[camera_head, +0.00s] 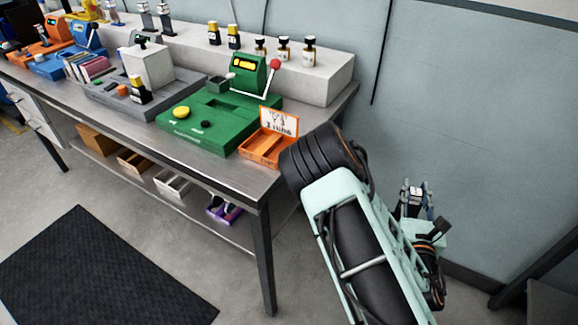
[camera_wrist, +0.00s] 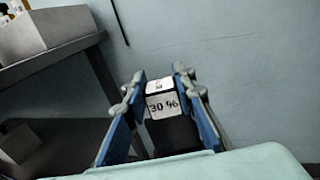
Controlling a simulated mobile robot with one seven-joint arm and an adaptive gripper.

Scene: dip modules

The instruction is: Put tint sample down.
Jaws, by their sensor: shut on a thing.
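My gripper (camera_head: 416,188) is at the right, clear of the workbench (camera_head: 235,182) and in front of the wall. In the wrist view its two blue fingers (camera_wrist: 158,82) are shut on the tint sample (camera_wrist: 162,105), a dark block with a white label reading "30 %". The sample is held between the fingers in the air. Its lower part is hidden by the gripper body. In the head view the sample is too small to tell clearly.
An orange tray (camera_head: 258,158) with a sign stands at the bench's right end, beside a green station (camera_head: 205,130) with a red-knobbed lever. Several bottles (camera_head: 284,50) stand on the raised back shelf. Bins sit on the lower shelf. The floor right of the bench is clear.

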